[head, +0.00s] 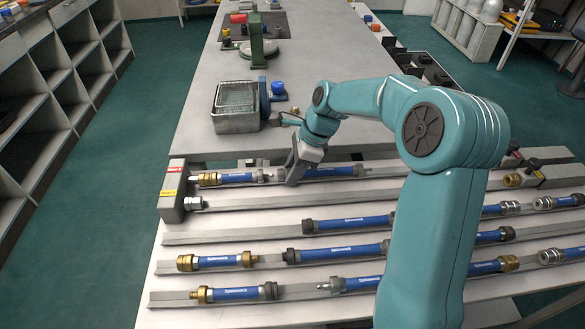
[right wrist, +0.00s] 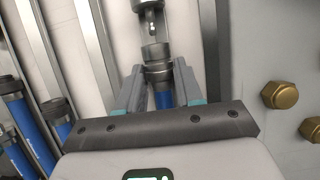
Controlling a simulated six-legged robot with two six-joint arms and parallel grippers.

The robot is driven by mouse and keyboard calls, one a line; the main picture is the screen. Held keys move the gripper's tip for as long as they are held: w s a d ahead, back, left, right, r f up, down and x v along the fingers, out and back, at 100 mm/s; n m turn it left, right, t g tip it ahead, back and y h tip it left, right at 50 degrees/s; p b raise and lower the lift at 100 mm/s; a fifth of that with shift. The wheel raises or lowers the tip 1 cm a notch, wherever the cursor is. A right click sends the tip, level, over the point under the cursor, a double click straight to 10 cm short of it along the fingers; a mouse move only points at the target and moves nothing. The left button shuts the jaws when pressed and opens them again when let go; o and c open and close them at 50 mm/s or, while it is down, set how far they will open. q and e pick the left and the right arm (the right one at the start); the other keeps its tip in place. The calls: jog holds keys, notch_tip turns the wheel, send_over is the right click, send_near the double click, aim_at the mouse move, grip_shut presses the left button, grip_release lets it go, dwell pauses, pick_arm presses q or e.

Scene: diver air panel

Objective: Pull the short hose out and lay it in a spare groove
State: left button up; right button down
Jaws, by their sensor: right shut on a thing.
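My right gripper (head: 293,176) is shut on a blue hose (head: 336,171) in the back groove of the rack. In the right wrist view the gripper (right wrist: 159,82) has one finger on each side of this hose, just below its grey end collar (right wrist: 156,54). A steel fitting (right wrist: 150,14) faces the collar, with a small gap seeming to lie between them. In the head view another blue hose (head: 236,177) with a brass end lies left of the gripper in the same row. The gripper hides the held hose's near end there. My left gripper is not in view.
A grey end block (head: 172,192) with red and yellow labels stands at the rack's left. Several blue hoses lie in the front grooves. Bare groove shows left of the third-row hose (head: 230,234). A wire basket (head: 236,108) stands behind. Brass hex caps (right wrist: 280,95) show at right in the wrist view.

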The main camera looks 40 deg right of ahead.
jog(key=shift+r+p, duration=2.9)
jog(key=shift+r, duration=0.15)
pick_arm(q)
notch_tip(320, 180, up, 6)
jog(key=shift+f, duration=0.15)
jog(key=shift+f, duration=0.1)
pick_arm(e)
jog(key=shift+f, duration=0.2)
jog(key=shift+f+b, duration=1.5)
jog(key=shift+b, duration=0.2)
jog(key=shift+r, duration=0.15)
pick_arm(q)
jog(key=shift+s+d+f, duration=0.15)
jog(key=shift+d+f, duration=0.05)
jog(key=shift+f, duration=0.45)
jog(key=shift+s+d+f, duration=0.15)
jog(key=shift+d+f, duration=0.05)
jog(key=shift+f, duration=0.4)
pick_arm(e)
jog(key=shift+s+d, duration=0.35)
jog(key=shift+s, duration=0.15)
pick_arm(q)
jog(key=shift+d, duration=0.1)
pick_arm(e)
jog(key=shift+s, duration=0.1)
